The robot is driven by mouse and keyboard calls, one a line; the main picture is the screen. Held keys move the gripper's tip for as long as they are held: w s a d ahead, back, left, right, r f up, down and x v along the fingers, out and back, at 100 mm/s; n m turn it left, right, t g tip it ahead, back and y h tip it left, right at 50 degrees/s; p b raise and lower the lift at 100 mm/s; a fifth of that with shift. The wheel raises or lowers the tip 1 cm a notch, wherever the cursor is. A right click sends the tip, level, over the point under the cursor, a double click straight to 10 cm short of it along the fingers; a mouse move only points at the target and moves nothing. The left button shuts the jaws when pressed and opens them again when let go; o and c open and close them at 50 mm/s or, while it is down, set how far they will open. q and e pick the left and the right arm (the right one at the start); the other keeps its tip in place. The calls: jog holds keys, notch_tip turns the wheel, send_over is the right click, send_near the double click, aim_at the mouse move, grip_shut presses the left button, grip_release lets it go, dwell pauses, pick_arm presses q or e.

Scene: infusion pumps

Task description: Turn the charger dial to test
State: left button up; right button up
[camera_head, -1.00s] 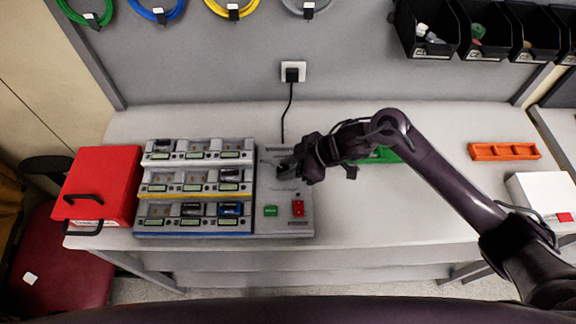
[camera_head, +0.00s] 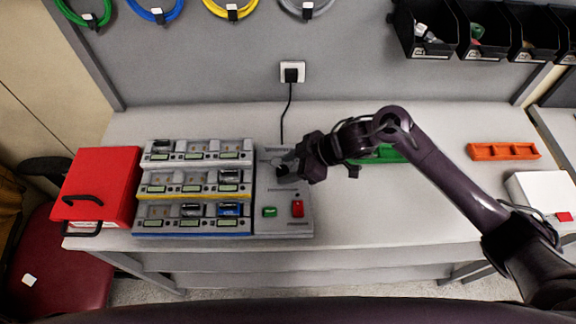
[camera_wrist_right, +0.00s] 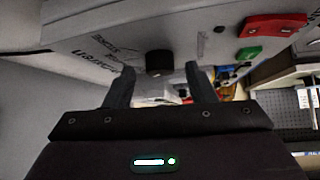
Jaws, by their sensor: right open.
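The battery charger (camera_head: 284,228) stands on the bench, with stepped rows of bays on its left and a grey control panel on its right. Its dial (camera_wrist_right: 159,62) is a black knob on the panel in the right wrist view. My right gripper (camera_head: 285,171) is over the upper part of the panel and hides the dial in the head view. In the right wrist view, its two fingers (camera_wrist_right: 159,82) are apart, with the knob between and slightly beyond their tips. I cannot tell whether they touch it. The dial's setting cannot be read. My left gripper is not in view.
A green button (camera_head: 270,212) and a red switch (camera_head: 298,209) are low on the panel. A red box (camera_head: 100,185) stands left of the charger. A green tray (camera_head: 378,155) lies behind my right arm. An orange tray (camera_head: 503,151) and white box (camera_head: 540,195) are farther right.

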jog(key=w+b+v, duration=0.1)
jog(key=v, duration=0.6)
jog(key=shift+s+b, duration=0.3)
jog(key=shift+s, duration=0.2)
jog(key=shift+s+d, duration=0.1)
jog(key=shift+d, duration=0.05)
